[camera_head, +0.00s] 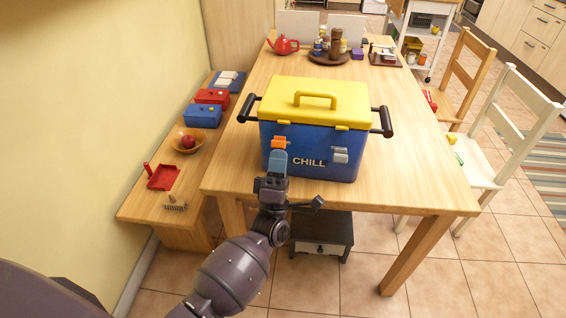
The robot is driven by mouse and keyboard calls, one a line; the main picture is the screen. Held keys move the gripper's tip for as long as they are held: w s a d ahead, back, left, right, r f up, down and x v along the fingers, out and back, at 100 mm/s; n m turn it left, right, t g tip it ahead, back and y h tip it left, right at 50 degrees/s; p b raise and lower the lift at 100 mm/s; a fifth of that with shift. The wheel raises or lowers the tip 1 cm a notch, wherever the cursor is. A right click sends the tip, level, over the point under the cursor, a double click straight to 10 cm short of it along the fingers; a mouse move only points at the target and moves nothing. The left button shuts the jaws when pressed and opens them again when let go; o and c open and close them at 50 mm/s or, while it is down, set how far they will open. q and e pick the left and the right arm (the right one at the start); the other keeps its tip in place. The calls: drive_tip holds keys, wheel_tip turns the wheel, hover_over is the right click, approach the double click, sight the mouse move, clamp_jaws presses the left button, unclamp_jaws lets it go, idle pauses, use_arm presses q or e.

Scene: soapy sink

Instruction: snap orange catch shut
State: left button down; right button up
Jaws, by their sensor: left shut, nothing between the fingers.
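A blue cool box (310,140) with a yellow lid (335,111) stands on the wooden table; the lid lies down on the box. The orange catch (279,142) is on the left of the box's front, just below the lid rim. A grey catch (340,155) is on the right of the front. My left gripper (277,162) is shut and empty. It points up at the box front, directly below the orange catch, and hides the front behind it. I cannot tell whether it touches the catch. My right gripper is not in view.
The box has black side handles (382,122). A bench (150,205) along the left wall holds a bowl, boxes and a red dustpan (163,177). Table right of the box is clear.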

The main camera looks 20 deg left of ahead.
sight(280, 138)
use_arm(q)
drive_tip(key=r+g+p, duration=0.1)
drive_tip(key=p, duration=0.1)
drive_tip(key=w+r+g+p, duration=0.1)
drive_tip(key=g+p, duration=0.1)
drive_tip(key=p, duration=0.1)
drive_tip(key=r+g+h+p, duration=0.1)
drive_tip(key=r+p, duration=0.1)
drive_tip(key=p, duration=0.1)
drive_tip(key=shift+w+a+r, duration=0.1)
drive_tip(key=shift+w+a, duration=0.15)
drive_tip(key=shift+w+a+r+g+p, duration=0.15)
drive_tip(key=shift+w+g+p, duration=0.15)
drive_tip(key=shift+g+p, duration=0.25)
drive_tip(key=shift+w+d+r+g+p, duration=0.15)
drive_tip(key=shift+w+g+p, duration=0.15)
drive_tip(key=shift+p, duration=0.35)
drive_tip(key=shift+w+a+r, duration=0.1)
drive_tip(key=shift+w+a, duration=0.05)
drive_tip(key=b+v, duration=0.1)
drive_tip(key=v, duration=0.9)
drive_tip(key=shift+s, duration=0.3)
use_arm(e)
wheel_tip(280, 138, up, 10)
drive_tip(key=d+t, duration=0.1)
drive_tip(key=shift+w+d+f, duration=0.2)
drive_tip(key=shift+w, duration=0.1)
